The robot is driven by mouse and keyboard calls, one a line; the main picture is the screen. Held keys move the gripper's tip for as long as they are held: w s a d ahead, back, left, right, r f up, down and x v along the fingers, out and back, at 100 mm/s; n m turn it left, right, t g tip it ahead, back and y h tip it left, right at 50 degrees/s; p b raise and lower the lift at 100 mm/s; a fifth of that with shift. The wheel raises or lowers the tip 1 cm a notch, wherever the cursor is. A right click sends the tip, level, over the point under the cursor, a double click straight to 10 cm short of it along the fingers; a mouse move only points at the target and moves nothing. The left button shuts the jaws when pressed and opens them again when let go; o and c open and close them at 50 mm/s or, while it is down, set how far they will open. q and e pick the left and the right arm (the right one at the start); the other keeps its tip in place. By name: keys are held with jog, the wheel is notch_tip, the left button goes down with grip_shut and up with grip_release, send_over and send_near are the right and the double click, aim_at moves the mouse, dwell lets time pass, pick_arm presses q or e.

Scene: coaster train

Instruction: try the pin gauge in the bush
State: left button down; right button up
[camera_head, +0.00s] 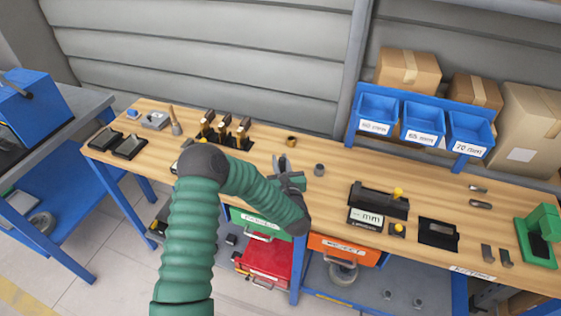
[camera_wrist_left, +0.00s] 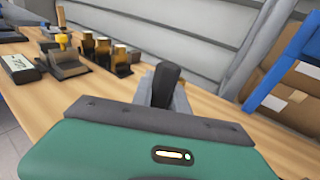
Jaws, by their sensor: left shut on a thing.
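My left gripper (camera_head: 284,168) is over the middle of the bench and shut on a dark piece. In the left wrist view the dark piece (camera_wrist_left: 166,84) stands up between the fingers; it looks like a gauge handle, but its lower part is hidden. A brass-coloured bush (camera_head: 291,140) stands on the bench just beyond the gripper. A grey bush (camera_head: 319,169) stands a little to the right of the gripper. Several black-and-brass gauges (camera_head: 225,129) stand in a row to the left; they also show in the left wrist view (camera_wrist_left: 104,51). My right gripper is out of view.
Blue labelled bins (camera_head: 422,121) and cardboard boxes (camera_head: 408,68) stand at the back right. A black fixture with a yellow knob (camera_head: 378,199) and a green device (camera_head: 540,236) are on the right. Black trays (camera_head: 129,147) lie at the left end. Bare wood surrounds the bushes.

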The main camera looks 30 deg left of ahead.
pick_arm(q)
jog(key=shift+f+b, duration=0.35)
dwell(0.6)
jog(key=c, duration=1.2)
grip_release()
jog(key=shift+s, duration=0.1)
